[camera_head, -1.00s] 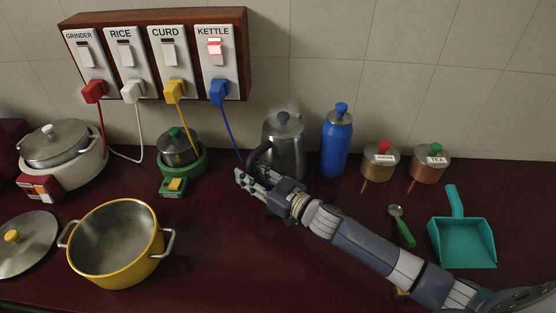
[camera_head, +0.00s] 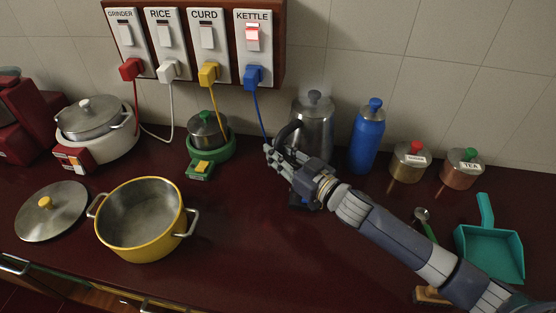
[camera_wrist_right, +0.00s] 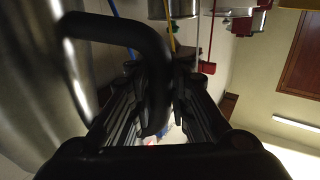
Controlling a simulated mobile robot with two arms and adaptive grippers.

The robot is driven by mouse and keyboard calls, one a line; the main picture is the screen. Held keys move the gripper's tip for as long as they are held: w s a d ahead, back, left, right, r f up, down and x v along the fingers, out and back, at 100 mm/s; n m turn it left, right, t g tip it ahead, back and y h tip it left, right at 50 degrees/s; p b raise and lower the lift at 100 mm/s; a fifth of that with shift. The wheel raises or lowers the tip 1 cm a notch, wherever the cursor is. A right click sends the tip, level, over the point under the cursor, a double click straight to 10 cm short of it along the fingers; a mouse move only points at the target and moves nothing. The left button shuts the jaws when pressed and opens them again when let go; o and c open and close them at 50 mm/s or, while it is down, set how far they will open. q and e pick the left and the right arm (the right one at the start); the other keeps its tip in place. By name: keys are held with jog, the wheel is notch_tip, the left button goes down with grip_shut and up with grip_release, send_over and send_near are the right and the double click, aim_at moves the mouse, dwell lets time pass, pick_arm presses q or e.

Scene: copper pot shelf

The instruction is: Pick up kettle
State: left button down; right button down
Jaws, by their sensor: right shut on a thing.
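The kettle (camera_head: 316,122) is a silver metal pot with a dark knob on its lid and a black handle on its left side. It stands at the back of the counter, under the kettle switch, with a faint haze above it. My right gripper (camera_head: 277,155) is at the handle, in front and to the left of the kettle. In the right wrist view the black handle (camera_wrist_right: 150,60) runs down between the fingers of the right gripper (camera_wrist_right: 165,110), which is shut on it. The kettle's metal body (camera_wrist_right: 40,80) fills the left of that view. My left gripper is not seen.
A blue bottle (camera_head: 367,138) stands close to the kettle's right. A blue cord (camera_head: 258,112) hangs from the kettle plug (camera_head: 253,77). A small steel pot (camera_head: 208,128) on a green base is to the left. A yellow pot (camera_head: 141,220) stands at front left. The front middle counter is clear.

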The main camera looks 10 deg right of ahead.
jog(key=s+a+r+b, duration=0.1)
jog(key=s+a+b, duration=0.1)
jog(key=s, duration=1.3)
jog(key=shift+s+a+r+b, duration=0.35)
jog(key=shift+a+r+b, duration=0.05)
jog(key=shift+a, duration=0.05)
jog(key=shift+r, duration=0.1)
